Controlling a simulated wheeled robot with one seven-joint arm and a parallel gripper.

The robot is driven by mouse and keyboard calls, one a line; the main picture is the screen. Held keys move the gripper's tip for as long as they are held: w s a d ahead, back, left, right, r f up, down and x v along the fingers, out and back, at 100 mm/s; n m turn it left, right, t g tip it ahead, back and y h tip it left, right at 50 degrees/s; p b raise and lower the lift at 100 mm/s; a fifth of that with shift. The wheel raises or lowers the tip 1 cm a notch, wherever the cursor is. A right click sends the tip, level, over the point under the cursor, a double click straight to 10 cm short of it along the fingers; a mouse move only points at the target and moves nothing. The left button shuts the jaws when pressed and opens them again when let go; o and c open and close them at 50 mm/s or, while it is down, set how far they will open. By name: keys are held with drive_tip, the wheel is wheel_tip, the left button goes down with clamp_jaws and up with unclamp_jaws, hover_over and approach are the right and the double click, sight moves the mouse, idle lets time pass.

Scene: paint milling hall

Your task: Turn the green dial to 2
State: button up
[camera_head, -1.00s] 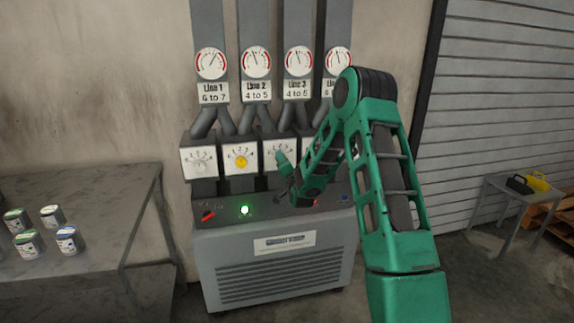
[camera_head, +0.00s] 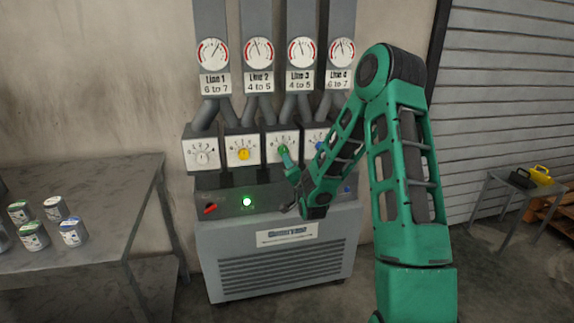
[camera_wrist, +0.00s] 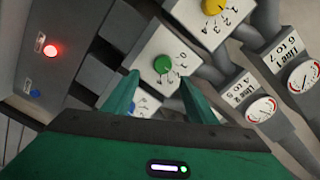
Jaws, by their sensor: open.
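The green dial (camera_head: 283,150) sits on a white numbered plate, third from the left in the row on the machine. In the wrist view the green dial (camera_wrist: 163,65) lies just beyond my fingertips, in line with the gap between them. Numbers show on its plate, but I cannot tell which one the dial points to. My gripper (camera_head: 287,160) is right in front of and slightly below the dial in the head view. In the wrist view my gripper (camera_wrist: 158,79) is open with nothing between its fingers. I cannot tell whether a fingertip touches the dial.
A yellow dial (camera_head: 244,154) and a white dial (camera_head: 203,157) are to the left; a blue dial (camera_head: 320,145) is to the right, partly behind my arm. A red switch (camera_head: 210,208) and a lit green lamp (camera_head: 247,202) are on the lower panel. Gauges (camera_head: 301,51) hang above.

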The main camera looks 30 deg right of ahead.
drive_tip(key=shift+s+a, duration=0.1)
drive_tip(key=shift+s, duration=0.4)
idle(0.3)
drive_tip(key=s+d+r+n+g, duration=0.1)
drive_tip(key=s+d+n+g, duration=0.15)
drive_tip(key=s+g, duration=0.6)
drive_tip(key=s+d+r+n+g, duration=0.1)
drive_tip(key=s+n+g, duration=0.25)
drive_tip(key=s, duration=1.05)
drive_tip(key=s+a+r+n+g+y, duration=0.1)
drive_tip(key=s+a, duration=0.2)
drive_tip(key=s, duration=0.5)
drive_tip(key=s+a+r+n+g+y, duration=0.1)
drive_tip(key=s+a+g+y, duration=0.1)
drive_tip(key=s, duration=0.7)
drive_tip(key=s+a+r+g+y, duration=0.1)
drive_tip(key=s+a+g+y, duration=0.1)
drive_tip(key=s+a, duration=0.3)
drive_tip(key=s, duration=0.4)
drive_tip(key=shift+n, duration=0.4)
